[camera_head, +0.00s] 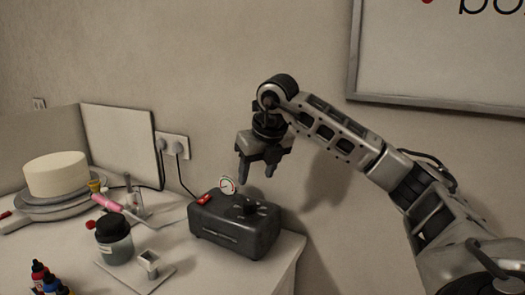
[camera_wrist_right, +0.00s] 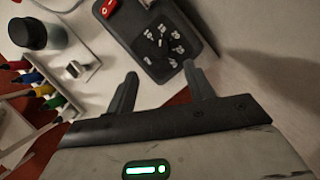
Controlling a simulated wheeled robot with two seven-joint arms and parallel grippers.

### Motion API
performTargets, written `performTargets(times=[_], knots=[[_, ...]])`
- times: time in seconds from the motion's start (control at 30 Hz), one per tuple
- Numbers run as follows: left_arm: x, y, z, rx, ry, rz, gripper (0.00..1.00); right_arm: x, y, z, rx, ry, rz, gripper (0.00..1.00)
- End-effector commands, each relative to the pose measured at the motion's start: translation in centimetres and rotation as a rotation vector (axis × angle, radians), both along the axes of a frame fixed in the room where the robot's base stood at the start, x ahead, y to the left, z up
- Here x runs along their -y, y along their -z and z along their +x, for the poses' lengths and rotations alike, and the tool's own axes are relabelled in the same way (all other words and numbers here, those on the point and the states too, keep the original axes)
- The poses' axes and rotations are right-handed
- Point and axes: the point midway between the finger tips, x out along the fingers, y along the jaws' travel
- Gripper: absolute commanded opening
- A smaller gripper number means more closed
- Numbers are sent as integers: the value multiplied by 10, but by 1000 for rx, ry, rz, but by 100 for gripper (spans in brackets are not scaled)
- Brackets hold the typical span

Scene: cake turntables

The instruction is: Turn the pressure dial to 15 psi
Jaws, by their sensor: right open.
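The pressure dial (camera_head: 250,206) is a dark knob on top of a dark grey compressor box (camera_head: 228,236) on the table. My right gripper (camera_head: 256,174) is open and empty above the box, pointing down, apart from the dial. Its fingertips (camera_wrist_right: 160,71) also show in the wrist view, with the dial beyond them. My left gripper is out of view.
A red switch (camera_head: 203,200) sits on the box's top left. Left of the box are a dark-lidded jar (camera_head: 115,248), a small white holder (camera_head: 149,262), a pink tool (camera_head: 106,203) and a cake (camera_head: 56,174) on a turntable. The wall is close behind.

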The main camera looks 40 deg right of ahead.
Motion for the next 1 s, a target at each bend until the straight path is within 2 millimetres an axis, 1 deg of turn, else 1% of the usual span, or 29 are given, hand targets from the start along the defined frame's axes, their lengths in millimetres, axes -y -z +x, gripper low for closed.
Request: performTargets(times=[0.03,0.1,0.2,0.3,0.5,1.0], knots=[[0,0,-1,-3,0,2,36,-1,-13,-4,5,0,0,53],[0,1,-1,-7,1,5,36,-3,-26,-9,4,-1,1,53],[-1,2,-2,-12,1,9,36,-4,-41,-15,4,-1,0,53],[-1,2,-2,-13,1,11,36,-5,-51,-20,2,-2,1,53],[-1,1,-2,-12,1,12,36,-6,-58,-23,1,-2,1,53],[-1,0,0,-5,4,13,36,-6,-57,-23,0,-1,1,53]])
